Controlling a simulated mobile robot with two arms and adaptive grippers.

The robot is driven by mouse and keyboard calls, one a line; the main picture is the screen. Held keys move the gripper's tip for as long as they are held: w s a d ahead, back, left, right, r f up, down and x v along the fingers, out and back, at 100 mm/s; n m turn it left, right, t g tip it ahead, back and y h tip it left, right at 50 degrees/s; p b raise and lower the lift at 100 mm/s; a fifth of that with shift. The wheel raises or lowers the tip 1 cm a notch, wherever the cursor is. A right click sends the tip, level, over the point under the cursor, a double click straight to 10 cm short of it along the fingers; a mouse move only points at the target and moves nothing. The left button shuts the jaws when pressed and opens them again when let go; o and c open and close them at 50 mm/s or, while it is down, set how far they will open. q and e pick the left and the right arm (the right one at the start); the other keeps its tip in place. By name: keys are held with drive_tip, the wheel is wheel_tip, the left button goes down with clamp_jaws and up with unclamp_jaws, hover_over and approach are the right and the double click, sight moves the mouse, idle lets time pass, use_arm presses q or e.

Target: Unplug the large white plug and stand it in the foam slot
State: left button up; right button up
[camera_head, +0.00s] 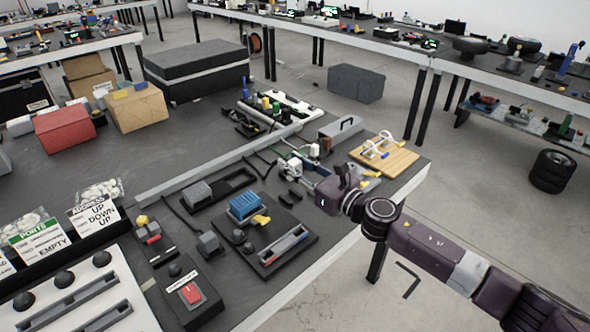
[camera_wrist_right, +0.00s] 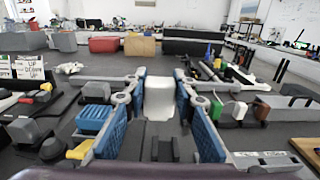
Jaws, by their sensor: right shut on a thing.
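The large white plug (camera_wrist_right: 158,95) stands upright between the blue finger pads of my right gripper (camera_wrist_right: 158,82) in the right wrist view. The gripper is shut on it. In the head view my right gripper (camera_head: 303,171) reaches in from the right over the bench, and the white plug (camera_head: 290,164) shows at its tips. I cannot tell whether the plug's base still touches anything below. A dark tray with a recess (camera_head: 235,181), perhaps the foam, lies left of the gripper; a grey block (camera_head: 197,193) is at its left end. My left gripper is not in view.
A power strip (camera_head: 284,104) with coloured plugs lies behind. A smaller white plug (camera_head: 315,150) stands close by the gripper. A black board with a blue block (camera_head: 245,205) lies in front left, and a wooden board (camera_head: 397,160) lies right. Cables run between.

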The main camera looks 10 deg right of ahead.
drive_tip(key=shift+w+f+b, duration=0.3)
drive_tip(key=shift+w+f, duration=0.1)
drive_tip(key=shift+f, duration=0.2)
use_arm(q)
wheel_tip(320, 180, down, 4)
drive_tip(key=b, duration=0.2)
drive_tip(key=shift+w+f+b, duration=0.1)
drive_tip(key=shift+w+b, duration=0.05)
drive_tip(key=shift+b, duration=0.2)
use_arm(e)
drive_tip(key=w+f, duration=0.2)
drive_tip(key=shift+w+a, duration=0.1)
drive_tip(key=shift+w, duration=0.25)
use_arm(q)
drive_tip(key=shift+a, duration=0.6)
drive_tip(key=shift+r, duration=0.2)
use_arm(e)
drive_tip(key=shift+r, duration=0.15)
